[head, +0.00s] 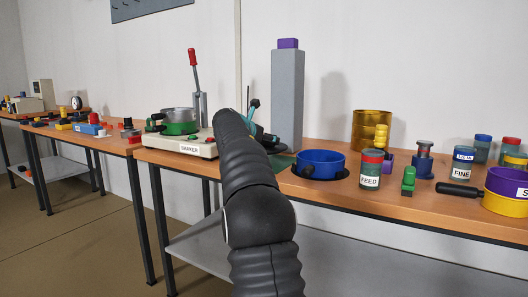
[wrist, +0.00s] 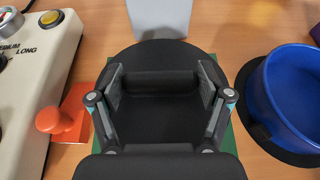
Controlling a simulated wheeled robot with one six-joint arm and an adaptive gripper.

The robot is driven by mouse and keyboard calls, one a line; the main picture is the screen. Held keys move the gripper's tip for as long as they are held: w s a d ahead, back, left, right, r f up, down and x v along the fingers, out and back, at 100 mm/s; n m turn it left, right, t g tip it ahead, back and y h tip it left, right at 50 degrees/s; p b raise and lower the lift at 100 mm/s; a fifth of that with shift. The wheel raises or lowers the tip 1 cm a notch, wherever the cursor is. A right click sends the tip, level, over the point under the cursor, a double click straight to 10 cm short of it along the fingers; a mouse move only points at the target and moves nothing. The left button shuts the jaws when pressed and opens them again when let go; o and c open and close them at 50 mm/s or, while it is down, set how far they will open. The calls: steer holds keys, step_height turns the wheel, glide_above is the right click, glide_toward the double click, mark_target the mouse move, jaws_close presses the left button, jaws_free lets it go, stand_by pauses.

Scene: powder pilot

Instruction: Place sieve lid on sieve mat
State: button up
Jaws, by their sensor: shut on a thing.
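The sieve lid (wrist: 160,55) appears as a dark round disc with a black bar-like handle (wrist: 160,83) in the wrist view. My gripper (wrist: 162,90) is shut on this handle, with one finger on each side. A green square mat (wrist: 240,150) shows past the lid's lower right edge, and a strip shows at its left. The lid is over this mat; I cannot tell whether it touches it.
A blue pan (wrist: 291,92) on a black round mat stands close on the right. The shaker (wrist: 30,75) with an orange-red knob (wrist: 50,120) stands close on the left. A grey column (head: 287,100) rises behind. A feed jar (head: 371,170) stands further right.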

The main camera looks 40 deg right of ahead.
step_height(320, 180, down, 4)
steer(key=shift+r+b, duration=0.1)
steer(key=shift+b, duration=0.75)
steer(key=o, duration=1.2)
steer(key=shift+c, duration=0.2)
steer(key=shift+s+a+r, duration=0.1)
steer(key=v, duration=1)
steer(key=shift+r+p, duration=0.1)
steer(key=shift+p, duration=0.25)
steer(key=shift+v, duration=0.85)
